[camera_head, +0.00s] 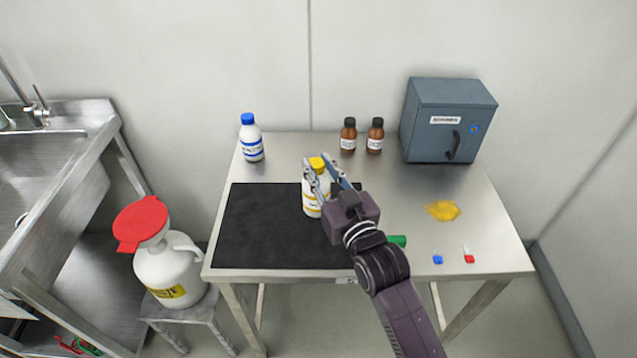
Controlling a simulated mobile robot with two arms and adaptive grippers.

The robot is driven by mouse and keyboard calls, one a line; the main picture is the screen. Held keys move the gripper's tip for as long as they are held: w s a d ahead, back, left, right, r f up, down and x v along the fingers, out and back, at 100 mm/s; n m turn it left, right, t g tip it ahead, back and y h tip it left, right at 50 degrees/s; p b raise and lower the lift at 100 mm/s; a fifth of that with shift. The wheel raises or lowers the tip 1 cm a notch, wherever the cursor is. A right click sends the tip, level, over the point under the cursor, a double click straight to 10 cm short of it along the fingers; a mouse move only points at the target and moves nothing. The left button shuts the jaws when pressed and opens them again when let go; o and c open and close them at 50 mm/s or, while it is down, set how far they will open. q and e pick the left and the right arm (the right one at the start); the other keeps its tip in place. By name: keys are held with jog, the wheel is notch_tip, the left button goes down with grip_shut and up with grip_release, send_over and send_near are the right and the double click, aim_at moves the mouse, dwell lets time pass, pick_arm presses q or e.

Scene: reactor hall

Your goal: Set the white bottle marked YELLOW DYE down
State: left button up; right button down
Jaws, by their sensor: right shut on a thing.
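The white bottle with a yellow cap and yellow-marked label (312,198) is upright at the right part of the black mat (262,232) on the steel table. My right gripper (325,170) is shut on it near the cap and shoulder, its arm coming in from the lower right. I cannot tell whether the bottle's base touches the mat or is just above it. The lettering on the label is too small to read. My left gripper is not in view.
A blue-capped white bottle (251,140), two brown bottles (348,136) and a blue-grey cabinet (447,120) stand along the back. A yellow spill (442,210), a green object (397,241) and small blue and red items (468,258) lie right. The mat's left is clear.

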aim_at(321, 185)
jog(key=shift+f, duration=2.4)
jog(key=c, duration=2.1)
grip_release()
jog(key=shift+f, duration=0.2)
jog(key=o, duration=0.5)
jog(key=shift+r, duration=0.1)
jog(key=shift+r, duration=0.25)
jog(key=b+v, duration=0.1)
jog(key=v, duration=1.1)
jog(key=shift+f, duration=0.1)
